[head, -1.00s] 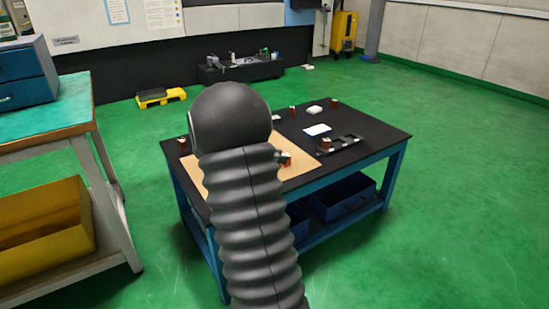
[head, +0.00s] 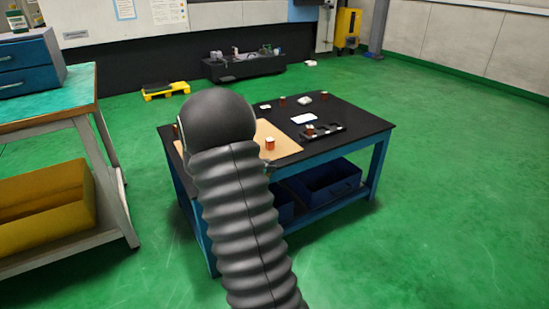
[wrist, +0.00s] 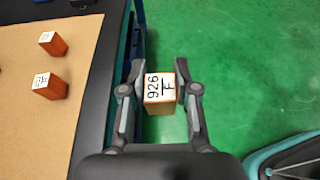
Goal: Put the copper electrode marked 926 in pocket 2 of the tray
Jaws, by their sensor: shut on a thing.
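The copper electrode marked 926 (wrist: 160,108) shows its white labelled top, with an F beside the number, in the wrist view. My gripper (wrist: 161,84) is shut on it, one finger on each side. Gripper and electrode are over the green floor, just right of the table edge in that view. In the head view my own arm hides both. The black tray (head: 338,131) lies near the right edge of the black table. A copper block (head: 310,130) is at its left end. The pocket numbers are too small to read.
On the tan mat (wrist: 30,90) stand two other copper blocks, one nearer (wrist: 50,86) and one farther (wrist: 54,43). More blocks (head: 283,100) (head: 324,96) stand at the table's back. A white flat item (head: 304,118) lies behind the tray. A workbench (head: 85,85) stands left.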

